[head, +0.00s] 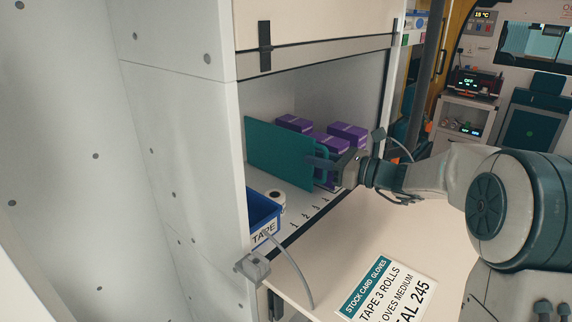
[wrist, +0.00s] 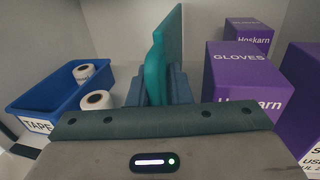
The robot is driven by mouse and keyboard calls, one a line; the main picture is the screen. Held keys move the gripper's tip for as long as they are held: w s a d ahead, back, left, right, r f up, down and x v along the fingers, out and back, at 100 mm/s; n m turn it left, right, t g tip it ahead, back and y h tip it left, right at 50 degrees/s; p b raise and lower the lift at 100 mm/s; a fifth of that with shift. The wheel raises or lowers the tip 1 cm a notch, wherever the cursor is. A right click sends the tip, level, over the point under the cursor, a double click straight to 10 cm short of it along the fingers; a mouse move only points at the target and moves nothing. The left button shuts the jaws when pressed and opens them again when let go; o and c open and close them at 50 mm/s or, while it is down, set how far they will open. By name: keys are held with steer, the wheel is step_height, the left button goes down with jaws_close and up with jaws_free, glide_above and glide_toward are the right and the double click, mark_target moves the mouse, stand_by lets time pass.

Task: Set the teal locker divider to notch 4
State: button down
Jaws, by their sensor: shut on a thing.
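The teal locker divider (head: 278,152) stands upright inside the open locker, between the blue bin and the purple boxes. Its plate also shows in the wrist view (wrist: 172,40). My gripper (head: 328,168) is shut on the rounded handle at the divider's front edge; in the wrist view the fingers (wrist: 160,88) lie on both sides of the handle. A numbered notch strip (head: 309,213) runs along the shelf's front edge, its numbers small. Whether the divider's foot sits in a notch, and which one, I cannot tell.
A blue bin (head: 262,217) labelled TAPE stands left of the divider, with white tape rolls (wrist: 83,72) in or beside it. Several purple glove boxes (wrist: 240,80) stand close on the right. A stock card (head: 385,295) lies on the pale surface in front.

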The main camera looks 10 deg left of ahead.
steer(key=shift+a+r, duration=0.1)
steer(key=shift+r, duration=0.05)
steer(key=c, duration=1.5)
jaws_free()
steer(key=shift+s+d, duration=0.1)
steer(key=shift+d, duration=0.3)
steer(key=b+v, duration=0.3)
steer(key=v, duration=1)
steer(key=shift+d, duration=0.1)
